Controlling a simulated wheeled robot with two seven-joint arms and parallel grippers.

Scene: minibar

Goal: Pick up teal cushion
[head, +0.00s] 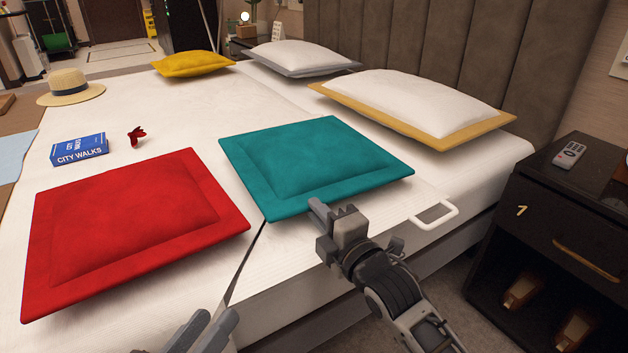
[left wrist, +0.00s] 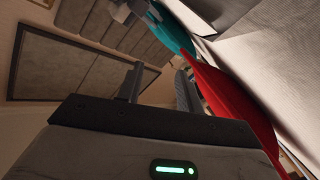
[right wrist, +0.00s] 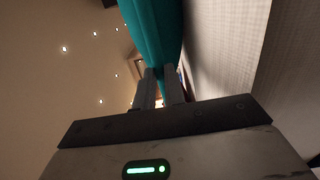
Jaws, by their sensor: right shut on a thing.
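The teal cushion (head: 315,163) is square with a flat border and lies over the middle of the bed's near side in the head view. My right gripper (head: 325,208) is shut on the near edge of the cushion. In the right wrist view the teal cushion (right wrist: 155,30) runs down between the fingers (right wrist: 162,85), beside the white bed surface. My left gripper (head: 218,316) is low in the head view, near the red cushion, and holds nothing. In the left wrist view its fingers (left wrist: 158,88) are apart; the teal cushion (left wrist: 172,30) shows beyond.
A red cushion (head: 140,225) lies left of the teal one. A white cushion with a tan border (head: 415,105), a grey-white pillow (head: 300,58) and a yellow cushion (head: 192,64) lie further back. A blue box (head: 80,150) and hat (head: 70,88) are left. A dark nightstand (head: 560,215) stands right.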

